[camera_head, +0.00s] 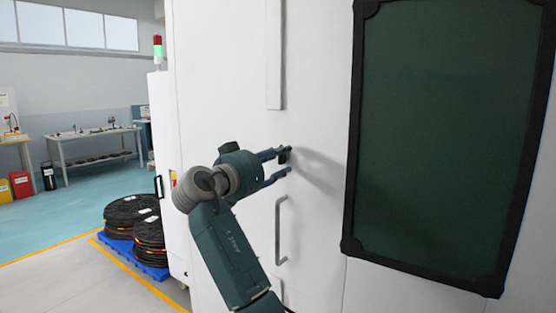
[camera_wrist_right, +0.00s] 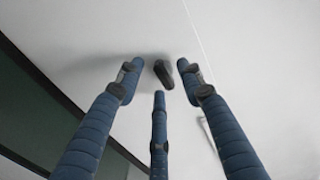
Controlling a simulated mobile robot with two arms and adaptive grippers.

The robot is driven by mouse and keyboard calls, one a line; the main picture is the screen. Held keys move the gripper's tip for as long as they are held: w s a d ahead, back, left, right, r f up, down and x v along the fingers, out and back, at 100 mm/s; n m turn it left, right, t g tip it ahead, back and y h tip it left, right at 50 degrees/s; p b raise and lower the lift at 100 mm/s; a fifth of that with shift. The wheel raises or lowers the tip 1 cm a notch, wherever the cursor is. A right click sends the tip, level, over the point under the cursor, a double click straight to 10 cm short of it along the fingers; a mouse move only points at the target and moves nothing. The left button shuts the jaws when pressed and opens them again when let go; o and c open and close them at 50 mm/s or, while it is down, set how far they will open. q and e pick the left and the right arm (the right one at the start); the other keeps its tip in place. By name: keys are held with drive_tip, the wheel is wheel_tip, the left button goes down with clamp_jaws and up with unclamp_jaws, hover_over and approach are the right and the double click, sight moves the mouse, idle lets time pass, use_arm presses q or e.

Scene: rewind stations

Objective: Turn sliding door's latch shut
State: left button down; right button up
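The white sliding door (camera_head: 325,125) fills the middle of the head view. Its small dark latch (camera_head: 283,156) shows at the fingertips of my right gripper (camera_head: 289,160). In the right wrist view the latch (camera_wrist_right: 163,74) is a dark, elongated knob, slightly tilted, on the white surface. The three blue fingers of the right gripper (camera_wrist_right: 164,80) are spread around it, with gaps visible between fingers and latch. The right gripper is open, and I cannot tell whether any fingertip touches the latch. My left gripper is not in view.
A grey vertical handle (camera_head: 279,230) is below the latch. A dark green, black-framed window (camera_head: 450,140) is to the right. Black reels (camera_head: 130,212) sit on a blue pallet (camera_head: 120,250) at left. Workbenches (camera_head: 95,140) stand farther back, with open floor before them.

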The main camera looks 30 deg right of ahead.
clamp_jaws()
